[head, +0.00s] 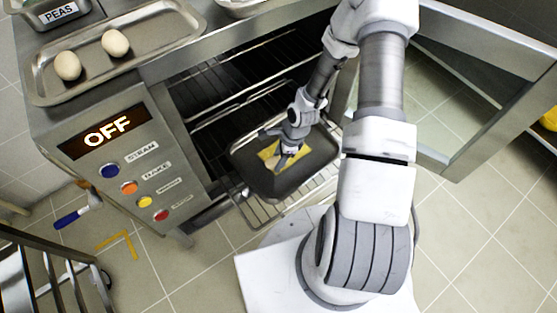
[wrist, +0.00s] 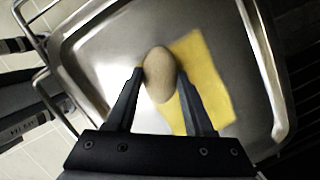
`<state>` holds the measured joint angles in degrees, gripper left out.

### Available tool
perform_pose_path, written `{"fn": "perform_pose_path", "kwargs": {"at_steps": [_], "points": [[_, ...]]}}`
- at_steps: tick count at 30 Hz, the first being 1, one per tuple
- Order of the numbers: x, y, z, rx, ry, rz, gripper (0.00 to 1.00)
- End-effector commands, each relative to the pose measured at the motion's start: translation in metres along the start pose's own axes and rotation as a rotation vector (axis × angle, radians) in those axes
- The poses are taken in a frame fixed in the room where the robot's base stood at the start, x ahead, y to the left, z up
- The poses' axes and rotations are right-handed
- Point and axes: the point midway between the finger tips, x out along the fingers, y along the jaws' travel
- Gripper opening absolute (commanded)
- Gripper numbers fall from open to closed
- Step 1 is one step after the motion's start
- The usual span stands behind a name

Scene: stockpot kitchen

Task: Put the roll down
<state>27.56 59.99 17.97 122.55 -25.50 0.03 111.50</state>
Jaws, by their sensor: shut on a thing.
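My gripper (head: 283,160) is over a dark metal tray (head: 243,163) on the pulled-out oven rack. In the wrist view my gripper (wrist: 160,76) is shut on a tan oval roll (wrist: 158,62), with one finger on each side. The roll is over the left edge of a yellow sheet (wrist: 207,80) that lies in the tray (wrist: 262,60). The sheet also shows in the head view (head: 266,153), partly hidden by my gripper. I cannot tell whether the roll touches the tray or sheet.
The oven's control panel (head: 120,165) reads OFF and has several coloured buttons. Its open door (head: 480,100) is at the right. Two rolls lie on a tray (head: 150,50) on top. A blue-handled tool (head: 72,216) is at the lower left, near a rail cart (head: 50,270).

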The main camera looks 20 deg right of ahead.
Motion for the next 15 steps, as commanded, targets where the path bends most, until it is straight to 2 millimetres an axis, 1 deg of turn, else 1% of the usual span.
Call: {"fn": "perform_pose_path", "kwargs": {"at_steps": [5,9,10,14,15], "points": [[-0.0012,-0.0004,0.0002,0.0,0.0,-0.001,0.0],[0.0025,-0.0001,-0.0008,0.0,0.0,-0.001,0.0],[0.0017,-0.0002,-0.0006,0.0,0.0,-0.001,0.56],[0.0012,-0.0002,-0.0005,0.0,0.0,-0.001,0.8],[0.0012,-0.0001,-0.0005,0.0,0.0,-0.001,0.83]]}}
